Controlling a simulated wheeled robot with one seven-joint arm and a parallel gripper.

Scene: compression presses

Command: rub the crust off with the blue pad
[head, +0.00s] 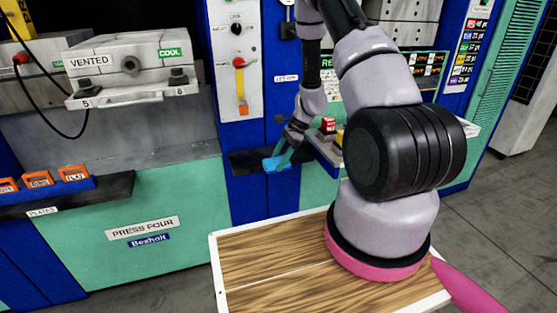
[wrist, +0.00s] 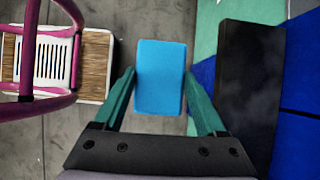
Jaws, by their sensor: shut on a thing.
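The blue pad (wrist: 160,75) is held between the two teal fingers of my gripper (wrist: 161,88) in the wrist view. In the head view my gripper (head: 284,153) is beyond my arm, with the blue pad (head: 277,163) at its tip, in front of the blue panel beside the press. The pad is clear of the green press front. A white press mould (head: 127,65) marked VENTED, with a green COOL label, sits at the upper left, well apart from the gripper. I cannot make out any crust in these views.
A dark ledge (wrist: 248,95) runs close to the right of my gripper. A dark shelf (head: 110,190) with orange plates (head: 38,179) is at the left. A small tray with red and yellow blocks (head: 328,124) is partly hidden by my arm. Grey floor (head: 500,220) is open at the right.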

